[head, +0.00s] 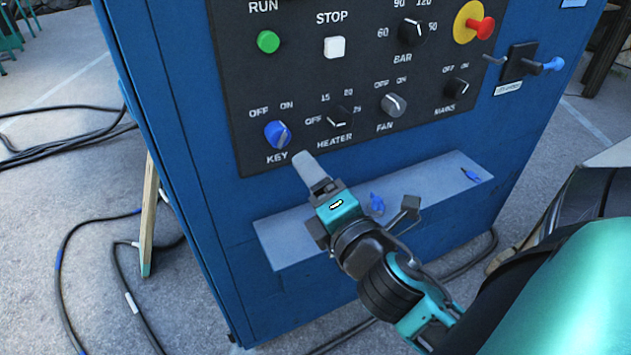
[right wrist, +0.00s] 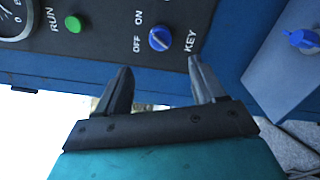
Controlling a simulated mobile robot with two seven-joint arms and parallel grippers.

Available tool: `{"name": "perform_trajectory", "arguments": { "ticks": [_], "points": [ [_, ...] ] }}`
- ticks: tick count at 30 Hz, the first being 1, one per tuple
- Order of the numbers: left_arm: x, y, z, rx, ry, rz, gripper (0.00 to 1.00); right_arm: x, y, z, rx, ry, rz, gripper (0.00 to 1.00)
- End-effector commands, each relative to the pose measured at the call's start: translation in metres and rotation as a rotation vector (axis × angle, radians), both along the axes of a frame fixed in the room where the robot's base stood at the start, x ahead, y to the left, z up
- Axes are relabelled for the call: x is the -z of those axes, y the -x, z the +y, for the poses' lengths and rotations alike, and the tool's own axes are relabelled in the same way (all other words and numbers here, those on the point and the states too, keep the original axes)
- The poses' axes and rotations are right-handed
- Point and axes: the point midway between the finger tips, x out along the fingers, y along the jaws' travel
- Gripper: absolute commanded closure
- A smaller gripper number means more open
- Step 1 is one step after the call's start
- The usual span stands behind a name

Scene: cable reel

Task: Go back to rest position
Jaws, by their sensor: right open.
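My right gripper (head: 304,162) is in front of the blue cabinet, just below and right of the blue KEY knob (head: 277,134). In the right wrist view, my right gripper's two fingers (right wrist: 158,72) are apart with nothing between them. The blue KEY knob (right wrist: 159,39) shows beyond the fingers, apart from them as far as I can tell. My left gripper is not in view.
The control panel (head: 365,75) has several knobs and buttons. A grey ledge (head: 440,172) sticks out below it, with blue key-like pieces (head: 376,203) on it. Black cables (head: 65,300) lie on the floor at left. A wooden leg (head: 149,215) stands beside the cabinet.

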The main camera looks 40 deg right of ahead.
Motion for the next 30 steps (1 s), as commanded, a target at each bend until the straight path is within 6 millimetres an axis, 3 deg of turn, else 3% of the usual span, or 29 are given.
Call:
{"name": "perform_trajectory", "arguments": {
  "ticks": [11, 14, 17, 24, 27, 30],
  "points": [
    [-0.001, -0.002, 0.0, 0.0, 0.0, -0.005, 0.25, 0.0, 0.0, 0.0, 0.0, 0.0, 0.0, 0.31],
    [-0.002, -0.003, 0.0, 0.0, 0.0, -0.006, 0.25, 0.009, -0.001, 0.002, -0.01, -0.046, 0.012, 0.31],
    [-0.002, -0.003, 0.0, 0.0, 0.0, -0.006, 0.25, 0.044, -0.003, 0.012, -0.04, -0.242, 0.061, 0.31],
    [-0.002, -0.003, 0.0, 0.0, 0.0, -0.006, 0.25, 0.18, 0.017, 0.061, 0.016, -1.137, 0.267, 0.31],
    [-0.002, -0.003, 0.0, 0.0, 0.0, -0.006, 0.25, 0.221, 0.033, 0.079, 0.113, -1.458, 0.326, 0.31],
    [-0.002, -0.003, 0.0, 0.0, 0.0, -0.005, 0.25, 0.247, 0.046, 0.091, 0.205, -1.676, 0.357, 0.31]
  ]
}}
